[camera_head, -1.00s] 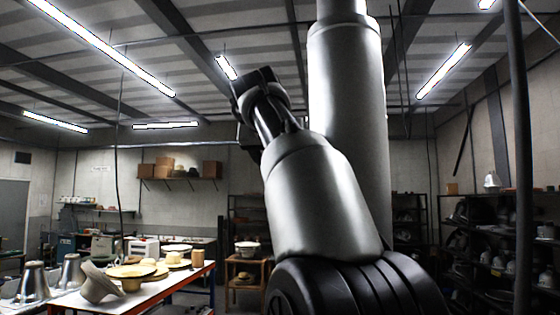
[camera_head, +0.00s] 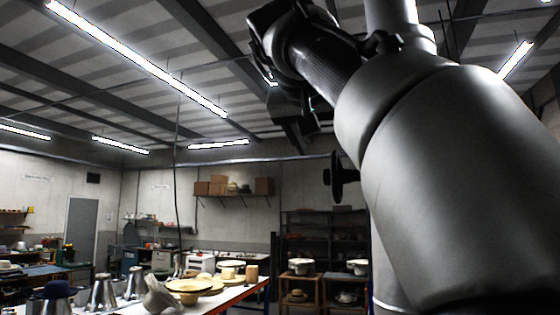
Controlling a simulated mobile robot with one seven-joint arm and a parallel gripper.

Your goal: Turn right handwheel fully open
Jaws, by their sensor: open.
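A dark round part (camera_head: 338,177), seen nearly edge-on, sticks out to the left from behind my arm at mid-height. It looks like a handwheel on a short shaft, but I cannot tell whether it is the right one. My gripper (camera_head: 297,122) is black, hangs from my raised wrist above and left of this part, and is apart from it. It holds nothing that I can see; its fingers are dark and hard to make out. A grey upright cylinder (camera_head: 393,14) stands behind my arm. My arm hides most of the right side.
A work table (camera_head: 233,296) with hats and metal hat forms (camera_head: 103,292) stands at the lower left. Wooden stands (camera_head: 300,283) and a dark shelf rack (camera_head: 305,222) are behind. A wall shelf (camera_head: 235,196) holds boxes. Open air lies left of my gripper.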

